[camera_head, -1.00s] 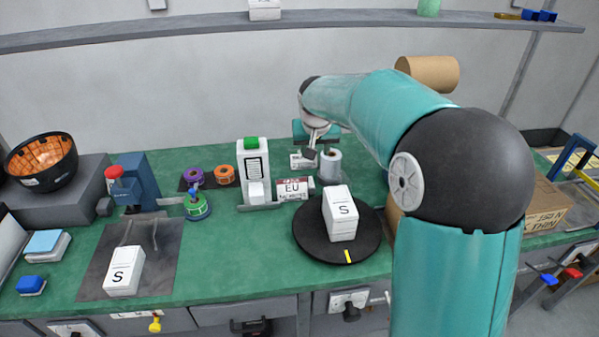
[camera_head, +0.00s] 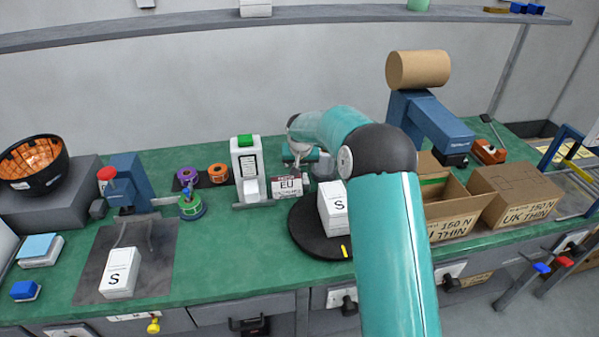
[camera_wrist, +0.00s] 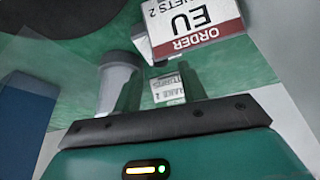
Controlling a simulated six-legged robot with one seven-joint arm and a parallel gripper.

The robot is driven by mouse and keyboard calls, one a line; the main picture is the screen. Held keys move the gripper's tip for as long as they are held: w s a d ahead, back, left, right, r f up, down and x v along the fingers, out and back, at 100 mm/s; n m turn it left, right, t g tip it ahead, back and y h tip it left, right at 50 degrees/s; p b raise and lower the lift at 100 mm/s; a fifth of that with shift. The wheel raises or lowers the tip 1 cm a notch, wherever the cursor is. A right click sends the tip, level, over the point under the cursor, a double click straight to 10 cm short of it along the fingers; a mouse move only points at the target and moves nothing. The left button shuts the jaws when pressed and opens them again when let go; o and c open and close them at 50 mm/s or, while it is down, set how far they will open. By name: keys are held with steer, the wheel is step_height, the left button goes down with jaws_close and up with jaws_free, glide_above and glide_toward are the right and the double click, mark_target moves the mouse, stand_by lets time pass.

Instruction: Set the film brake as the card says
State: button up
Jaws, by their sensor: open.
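The order card (camera_head: 288,186) stands upright on the bench and reads "EU"; in the wrist view the order card (camera_wrist: 195,22) appears upside down. A smaller white card (camera_wrist: 168,88) shows beyond my fingers, its small print partly legible and inverted. I cannot make out a brake knob.
A white dispenser (camera_head: 246,170) with a green top stands left of the order card.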

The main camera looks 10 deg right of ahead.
steer(key=x, duration=0.4)
steer(key=shift+f, duration=0.2)
jaws_close()
steer(key=shift+a+m+h, duration=0.1)
steer(key=shift+m+h, duration=0.2)
steer(key=shift+m, duration=0.4)
jaws_free()
steer(key=v, duration=1.3)
steer(key=shift+r, duration=0.45)
